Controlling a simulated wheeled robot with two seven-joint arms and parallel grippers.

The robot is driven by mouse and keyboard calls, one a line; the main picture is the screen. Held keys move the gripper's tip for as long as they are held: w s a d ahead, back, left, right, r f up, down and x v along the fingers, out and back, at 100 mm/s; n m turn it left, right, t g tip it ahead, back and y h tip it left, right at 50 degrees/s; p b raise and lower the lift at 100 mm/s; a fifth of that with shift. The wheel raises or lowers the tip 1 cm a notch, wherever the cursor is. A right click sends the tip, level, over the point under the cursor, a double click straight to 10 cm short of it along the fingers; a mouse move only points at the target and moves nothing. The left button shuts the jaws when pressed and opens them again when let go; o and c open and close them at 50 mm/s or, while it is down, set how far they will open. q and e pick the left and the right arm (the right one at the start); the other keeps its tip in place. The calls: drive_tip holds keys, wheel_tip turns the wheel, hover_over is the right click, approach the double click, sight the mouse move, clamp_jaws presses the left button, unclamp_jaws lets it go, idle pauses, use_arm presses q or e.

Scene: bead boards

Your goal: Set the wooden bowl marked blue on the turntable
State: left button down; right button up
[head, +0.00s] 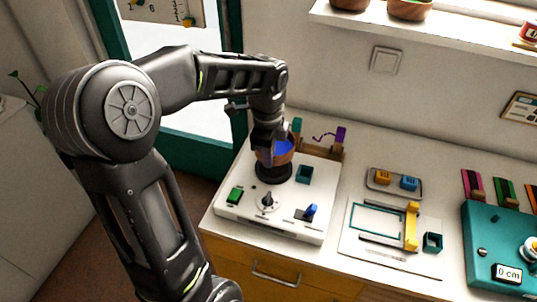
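The wooden bowl marked blue (287,156) is brown with a blue inside. It is right over the black round turntable (273,175) on the white board; I cannot tell whether its base touches the turntable. My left gripper (267,154) comes down from above at the left side of the bowl and looks shut on its rim. The gripper hides part of the bowl's rim and inside. My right gripper is not in view.
The white board (247,218) carries a green switch (235,194), a dark knob (267,200), a blue lever (310,211) and a teal square socket (304,174). A tray (394,184) and a teal box (480,240) stand right. More bowls (409,9) sit on the shelf.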

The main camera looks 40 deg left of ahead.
use_arm(q)
drive_tip(key=shift+f+b, duration=1.35)
drive_tip(key=shift+f, duration=0.7)
drive_tip(key=shift+f, duration=0.1)
drive_tip(key=shift+f+b, duration=0.35)
drive_tip(key=shift+f, duration=0.1)
drive_tip(key=c, duration=1.6)
unclamp_jaws()
drive_tip(key=shift+o, duration=0.2)
wheel_tip(320, 180, up, 7)
drive_tip(key=p, duration=0.6)
